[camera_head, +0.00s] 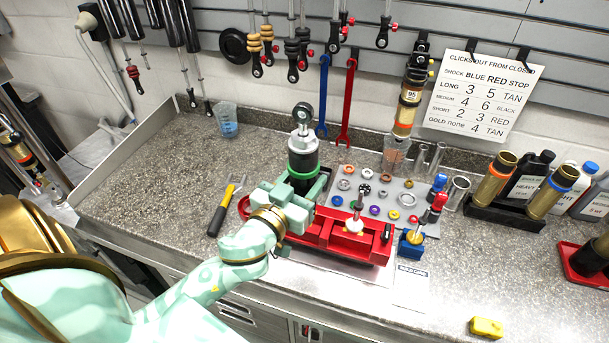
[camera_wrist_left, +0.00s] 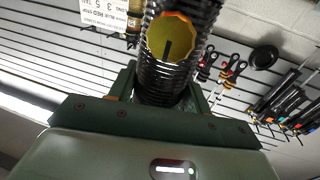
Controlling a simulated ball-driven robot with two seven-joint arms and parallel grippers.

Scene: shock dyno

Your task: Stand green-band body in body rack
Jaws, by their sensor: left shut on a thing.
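The green-band body (camera_head: 303,160) is a dark upright cylinder with a bright green band and a silver eyelet end at the top. My left gripper (camera_head: 297,200) is shut on its lower part, over the left end of the red vise (camera_head: 345,236). The fingers hide its bottom, so I cannot tell whether it touches the vise. In the left wrist view a dark ribbed cylinder (camera_wrist_left: 172,78) with a yellow-orange end stands between the fingers. The black body rack (camera_head: 497,215) at the right holds two gold bodies, leaning. My right gripper is out of view.
A grey parts board (camera_head: 377,193) with small rings lies behind the vise. A yellow-handled tool (camera_head: 222,208) lies left of it. Bottles (camera_head: 529,175) stand behind the rack. A red tray (camera_head: 583,280) and yellow block (camera_head: 487,327) are at right. The front right counter is mostly clear.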

